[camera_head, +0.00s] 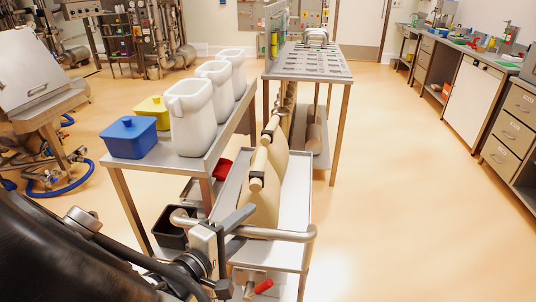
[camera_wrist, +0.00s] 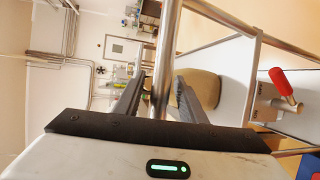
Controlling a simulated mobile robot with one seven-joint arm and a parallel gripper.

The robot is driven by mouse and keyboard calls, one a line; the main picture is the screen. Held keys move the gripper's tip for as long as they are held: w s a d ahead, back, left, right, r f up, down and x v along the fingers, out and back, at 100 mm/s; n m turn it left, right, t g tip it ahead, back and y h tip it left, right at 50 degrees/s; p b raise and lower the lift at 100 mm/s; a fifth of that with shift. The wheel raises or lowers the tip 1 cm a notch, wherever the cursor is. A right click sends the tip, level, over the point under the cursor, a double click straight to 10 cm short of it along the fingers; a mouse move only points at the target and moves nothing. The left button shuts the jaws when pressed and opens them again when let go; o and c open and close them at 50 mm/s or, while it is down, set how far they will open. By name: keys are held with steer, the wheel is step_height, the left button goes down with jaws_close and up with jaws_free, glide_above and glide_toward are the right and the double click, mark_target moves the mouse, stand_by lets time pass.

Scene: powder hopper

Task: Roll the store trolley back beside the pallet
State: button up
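The store trolley (camera_head: 293,200) stands in the middle of the head view, a grey metal cart with a tubular handle (camera_head: 286,236) at its near end. Beige sacks (camera_head: 262,200) stand on its deck, and one also shows in the wrist view (camera_wrist: 203,88). A red-tipped lever (camera_head: 263,286) sits low at the near end; it also shows in the wrist view (camera_wrist: 281,82). My gripper (camera_head: 246,227) is at the handle, its dark fingers on either side of the bar (camera_wrist: 163,75). The fingers look spread, with a gap beside the bar. No pallet is recognisable.
A steel bench (camera_head: 216,148) with white jugs (camera_head: 192,115), a blue tub (camera_head: 129,137) and a yellow tub (camera_head: 153,110) stands close left of the trolley. A perforated table (camera_head: 310,65) stands beyond. Open floor (camera_head: 405,180) lies right, up to the drawer cabinets (camera_head: 508,135).

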steer(key=shift+w+d+f, duration=0.15)
steer(key=shift+w+d, duration=0.2)
steer(key=shift+w, duration=0.25)
jaws_close()
steer(key=shift+s+a, duration=0.1)
